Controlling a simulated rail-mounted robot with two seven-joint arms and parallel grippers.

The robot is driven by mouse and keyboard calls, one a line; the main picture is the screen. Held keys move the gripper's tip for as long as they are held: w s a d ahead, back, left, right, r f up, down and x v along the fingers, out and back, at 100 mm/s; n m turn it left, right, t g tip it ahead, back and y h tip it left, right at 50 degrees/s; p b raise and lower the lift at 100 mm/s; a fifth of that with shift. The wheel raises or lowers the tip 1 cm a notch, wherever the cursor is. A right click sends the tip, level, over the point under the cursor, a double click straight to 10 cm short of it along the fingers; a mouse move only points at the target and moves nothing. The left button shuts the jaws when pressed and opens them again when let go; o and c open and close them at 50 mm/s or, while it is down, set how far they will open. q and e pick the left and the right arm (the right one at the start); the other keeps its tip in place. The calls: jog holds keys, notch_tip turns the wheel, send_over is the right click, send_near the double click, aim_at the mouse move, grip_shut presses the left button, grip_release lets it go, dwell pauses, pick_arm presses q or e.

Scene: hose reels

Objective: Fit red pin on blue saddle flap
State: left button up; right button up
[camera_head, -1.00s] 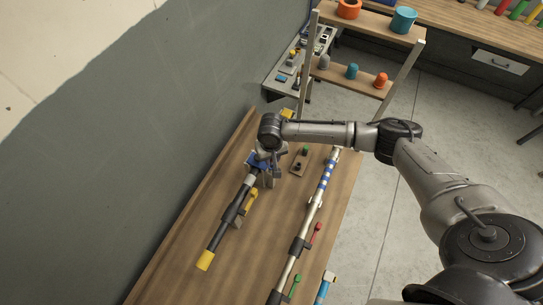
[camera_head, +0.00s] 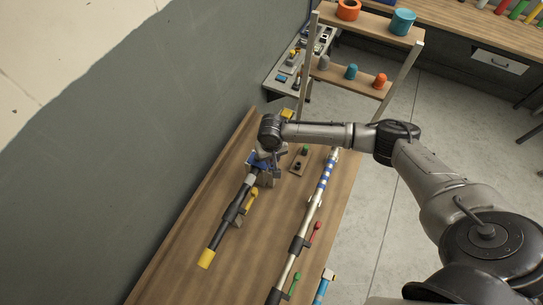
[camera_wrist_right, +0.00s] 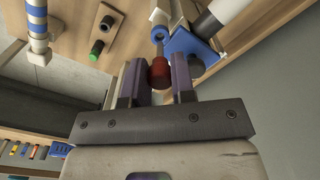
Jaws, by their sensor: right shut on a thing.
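The red pin (camera_wrist_right: 159,73) sits between the fingers of my right gripper (camera_wrist_right: 157,84), which is shut on its red head. Its grey shank points away from the gripper, toward the blue saddle flap (camera_wrist_right: 187,45). The shank's tip appears close to the flap's edge; I cannot tell whether it is in a hole. In the head view the blue saddle (camera_head: 254,158) sits at the upper end of the black, yellow-tipped hose bar, and my right gripper (camera_head: 266,178) is right beside it, hiding the pin. My left gripper is not in view.
A small wooden board (camera_head: 299,161) with a green and a black peg lies right of the saddle. A blue-striped pole (camera_head: 323,182) with red and green levers runs along the wooden bench (camera_head: 180,265). A rack (camera_head: 345,75) stands behind. The wall is close on the left.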

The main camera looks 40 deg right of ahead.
jog(key=shift+f, duration=0.55)
jog(key=shift+f+b, duration=0.45)
jog(key=shift+f, duration=0.45)
jog(key=shift+f+b, duration=0.3)
jog(key=shift+f, duration=0.5)
jog(key=o, duration=1)
jog(key=shift+r, duration=0.2)
notch_tip(320, 180, up, 13)
jog(key=shift+r+b, duration=0.2)
jog(key=shift+b, duration=0.5)
